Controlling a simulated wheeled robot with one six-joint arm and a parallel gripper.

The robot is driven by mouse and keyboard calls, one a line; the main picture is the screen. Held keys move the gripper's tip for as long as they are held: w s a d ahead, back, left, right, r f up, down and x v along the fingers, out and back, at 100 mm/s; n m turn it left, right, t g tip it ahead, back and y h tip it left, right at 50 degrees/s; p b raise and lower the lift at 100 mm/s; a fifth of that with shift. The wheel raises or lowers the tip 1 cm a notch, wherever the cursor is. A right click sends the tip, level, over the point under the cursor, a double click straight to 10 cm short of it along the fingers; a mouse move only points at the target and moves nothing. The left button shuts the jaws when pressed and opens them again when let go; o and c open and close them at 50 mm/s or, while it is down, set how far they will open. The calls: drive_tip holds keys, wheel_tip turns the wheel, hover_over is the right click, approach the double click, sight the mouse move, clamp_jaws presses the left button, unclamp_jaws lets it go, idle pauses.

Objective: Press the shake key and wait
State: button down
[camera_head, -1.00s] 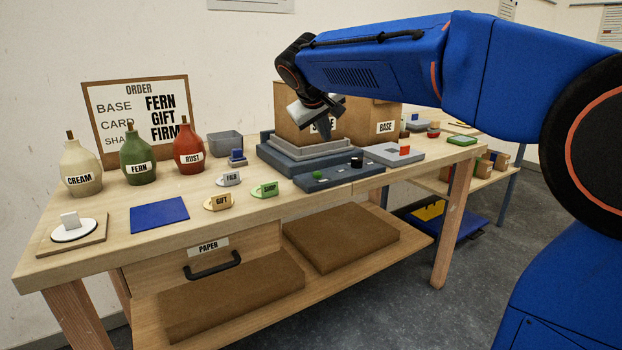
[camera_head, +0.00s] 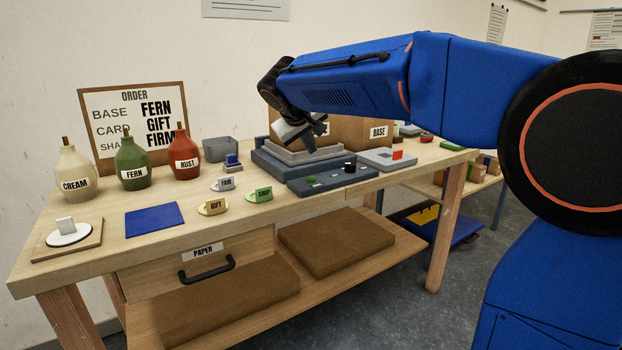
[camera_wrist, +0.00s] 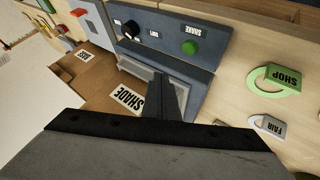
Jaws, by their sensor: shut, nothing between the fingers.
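The shake key is a green round button (camera_wrist: 190,47) beside a SHAKE label on a dark blue-grey panel (camera_wrist: 215,60). The panel also carries a black knob (camera_wrist: 131,29) beside a small label. In the head view the panel (camera_head: 330,180) lies at the table's front edge, with the green key (camera_head: 311,180) at its left. My gripper (camera_head: 310,149) is shut and empty, tilted downward above the stepped grey platform (camera_head: 270,162) behind the panel. In the wrist view its dark fingers (camera_wrist: 170,98) point toward the panel, apart from the key.
Cardboard boxes labelled SHADE (camera_wrist: 100,85) and BASE (camera_head: 352,130) stand behind the platform. FAIR (camera_head: 222,184), GIFT (camera_head: 213,207) and SHOP (camera_head: 259,195) tags lie left of the panel. Three bottles and an order board (camera_head: 135,105) stand farther left.

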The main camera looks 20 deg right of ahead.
hover_over(310, 180)
drive_tip(key=shift+f, duration=2.8)
drive_tip(key=shift+f, duration=0.1)
drive_tip(key=shift+f, duration=0.25)
